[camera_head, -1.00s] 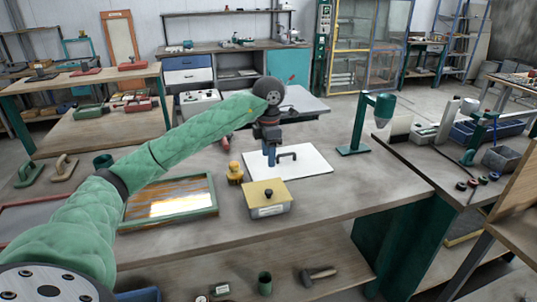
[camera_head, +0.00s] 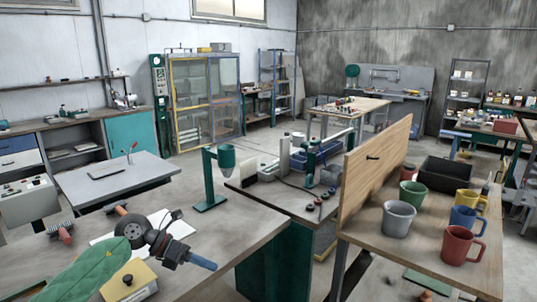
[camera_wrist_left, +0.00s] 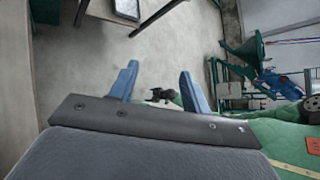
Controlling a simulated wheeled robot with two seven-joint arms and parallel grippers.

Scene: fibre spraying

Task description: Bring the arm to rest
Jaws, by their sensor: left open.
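My left arm, in a green padded sleeve (camera_head: 88,272), comes in at the lower left of the head view. Its wrist stretches over the workbench, and the left gripper (camera_head: 202,263) points right and slightly down near the front of the bench. In the left wrist view the two blue fingers of the left gripper (camera_wrist_left: 160,82) stand apart with nothing between them. Grey floor (camera_wrist_left: 190,40) shows beyond them. My right gripper is in neither view.
A white board (camera_head: 178,226) and a yellow-lidded box (camera_head: 128,282) lie on the workbench close to the arm. A green stand (camera_head: 210,180) rises behind. Several mugs, including a grey one (camera_head: 398,219), stand on a wooden table at right.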

